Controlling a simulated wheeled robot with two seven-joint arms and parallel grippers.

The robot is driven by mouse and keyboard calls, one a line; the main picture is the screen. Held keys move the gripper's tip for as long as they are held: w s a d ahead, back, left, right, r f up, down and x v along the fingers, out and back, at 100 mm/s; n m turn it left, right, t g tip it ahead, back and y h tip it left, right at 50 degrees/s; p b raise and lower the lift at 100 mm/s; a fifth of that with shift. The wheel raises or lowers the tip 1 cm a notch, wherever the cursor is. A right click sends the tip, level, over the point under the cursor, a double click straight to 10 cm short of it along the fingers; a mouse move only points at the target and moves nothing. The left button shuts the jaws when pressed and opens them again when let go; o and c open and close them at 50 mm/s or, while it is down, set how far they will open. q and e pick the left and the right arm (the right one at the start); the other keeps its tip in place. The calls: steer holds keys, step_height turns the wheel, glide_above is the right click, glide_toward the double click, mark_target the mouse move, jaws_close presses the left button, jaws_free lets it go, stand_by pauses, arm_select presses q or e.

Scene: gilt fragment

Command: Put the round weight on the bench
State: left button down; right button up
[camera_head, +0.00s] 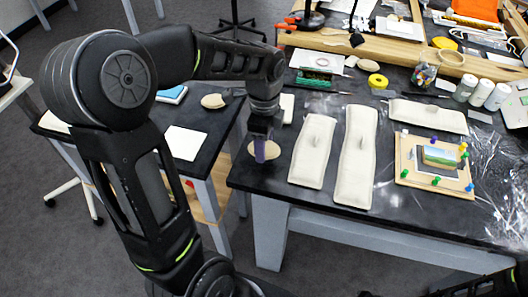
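A flat round beige pad (250,149), which looks like a round weight, is at the front left corner of the black bench (264,190). My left gripper (266,158) points down right over it and covers its middle. I cannot tell whether its fingers are open or shut on the pad, or whether the pad rests fully on the bench. A second rounded beige object (212,101) lies on the lower dark side table to the left. My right gripper is not in view; only dark arm parts show at the bottom right.
Long beige weights (313,152) (356,165) (428,116) lie on the bench. A white sheet (185,143) lies on the side table.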

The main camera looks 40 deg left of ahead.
arm_select(q)
steer(key=shift+f, duration=0.15)
steer(key=shift+f, duration=1.75)
steer(key=shift+f, duration=0.2)
steer(key=c, duration=0.5)
jaws_free()
steer(key=shift+r, duration=0.1)
step_height(320, 180, up, 12)
steer(key=shift+r, duration=0.1)
